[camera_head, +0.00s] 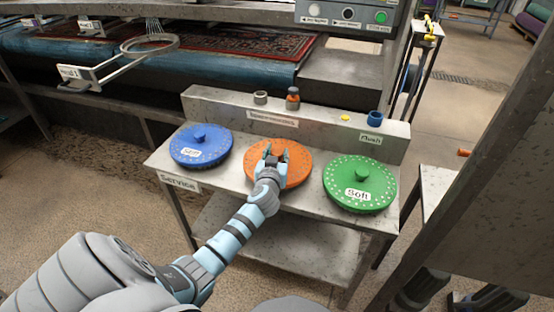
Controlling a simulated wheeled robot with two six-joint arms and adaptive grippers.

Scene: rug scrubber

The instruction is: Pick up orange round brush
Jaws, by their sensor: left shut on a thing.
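The orange round brush (296,161) lies on the metal service table (230,190), between the blue and green brushes. My left gripper (275,155) is over the middle of the orange brush and is shut on it, at its top centre. The fingers cover the spot that they grip. The orange brush appears flat, on or very close to the table top. My right gripper does not show clearly enough to be made out.
A blue round brush (201,151) lies to the left and a green round brush (361,175) to the right, both close by. A raised ledge (225,107) behind holds small parts, including an orange-brown bottle (293,98) and a blue cup (375,118). A grey post stands at the right.

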